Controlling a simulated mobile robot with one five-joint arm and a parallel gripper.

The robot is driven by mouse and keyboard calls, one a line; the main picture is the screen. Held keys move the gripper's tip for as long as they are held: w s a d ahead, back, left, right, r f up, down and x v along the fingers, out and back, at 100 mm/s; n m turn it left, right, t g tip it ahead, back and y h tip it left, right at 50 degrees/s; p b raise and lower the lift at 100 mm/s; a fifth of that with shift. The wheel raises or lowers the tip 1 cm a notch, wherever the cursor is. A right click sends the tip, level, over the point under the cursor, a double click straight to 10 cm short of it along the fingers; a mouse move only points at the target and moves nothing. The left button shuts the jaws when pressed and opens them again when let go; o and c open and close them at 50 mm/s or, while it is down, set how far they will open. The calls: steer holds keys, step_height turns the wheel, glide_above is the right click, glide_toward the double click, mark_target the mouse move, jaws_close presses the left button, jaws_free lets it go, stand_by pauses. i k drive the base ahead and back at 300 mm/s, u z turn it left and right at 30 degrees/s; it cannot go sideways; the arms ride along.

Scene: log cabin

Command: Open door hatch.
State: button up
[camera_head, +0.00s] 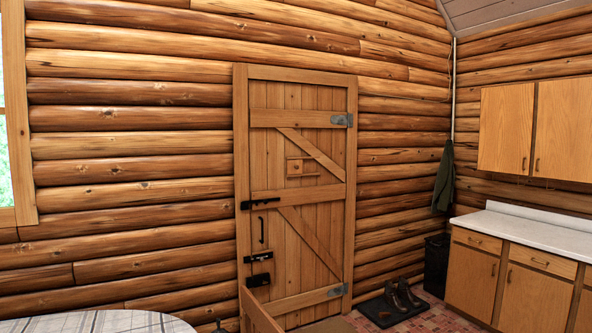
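The wooden plank door (272,221) stands shut in the log wall, near the middle of the head view. A small square hatch panel (295,167) with a small knob sits in the upper half of the door, at the left end between two short horizontal rails. No opening through the door shows at the panel. A diagonal brace runs close to the hatch on its right. My gripper is not in this view, so its place and state do not show.
A black latch (260,203), a handle and bolts sit on the door's left side. A wooden board-like piece (258,313) stands before the door's lower left. A round table (100,322) is at lower left. Boots (402,294) lie on a mat; cabinets (512,262) line the right.

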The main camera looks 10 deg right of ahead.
mark_target(294, 166)
steer(key=z, duration=1.1)
steer(key=i, duration=4.95)
steer(key=u, duration=3.55)
steer(key=i, duration=1.05)
steer(key=z, duration=0.1)
